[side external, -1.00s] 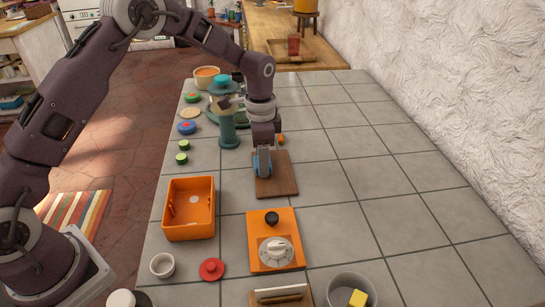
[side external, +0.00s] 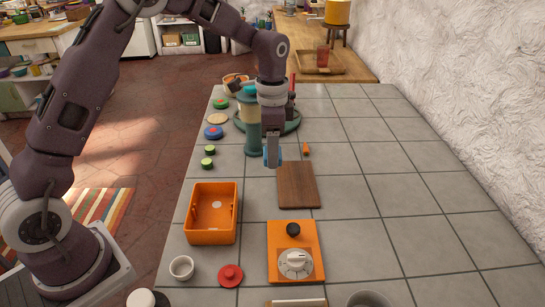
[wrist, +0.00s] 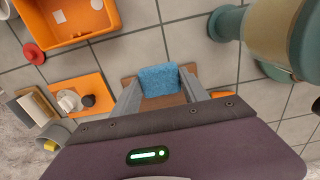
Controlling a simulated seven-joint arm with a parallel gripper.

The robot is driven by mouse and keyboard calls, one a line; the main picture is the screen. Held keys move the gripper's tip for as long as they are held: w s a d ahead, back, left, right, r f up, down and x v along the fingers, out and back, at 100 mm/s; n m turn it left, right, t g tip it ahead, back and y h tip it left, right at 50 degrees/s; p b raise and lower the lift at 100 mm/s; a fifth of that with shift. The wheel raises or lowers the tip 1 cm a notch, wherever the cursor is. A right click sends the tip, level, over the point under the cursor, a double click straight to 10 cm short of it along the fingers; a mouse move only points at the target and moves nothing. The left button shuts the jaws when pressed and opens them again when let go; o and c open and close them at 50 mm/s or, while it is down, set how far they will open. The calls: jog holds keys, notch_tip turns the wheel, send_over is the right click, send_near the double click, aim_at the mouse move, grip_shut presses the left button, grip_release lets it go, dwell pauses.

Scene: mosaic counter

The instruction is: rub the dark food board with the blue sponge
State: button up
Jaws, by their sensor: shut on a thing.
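The dark food board (side external: 298,186) is a flat brown wooden rectangle on the tiled counter. My gripper (side external: 272,160) points down by its far left corner and is shut on the blue sponge (wrist: 158,80). In the side view only slivers of the sponge show beside the fingers. In the wrist view the sponge sits between both fingers, with brown board (wrist: 168,101) showing around it. The sponge seems a little above the board; I cannot tell whether they touch.
A teal cylinder (side external: 252,138) stands close left of my gripper. An orange box (side external: 210,237) and an orange unit with a knob (side external: 282,262) stand nearer the camera. A small orange piece (side external: 306,149) lies behind the board. The counter's right side is clear.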

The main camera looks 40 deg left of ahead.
jog(key=shift+r, duration=0.95)
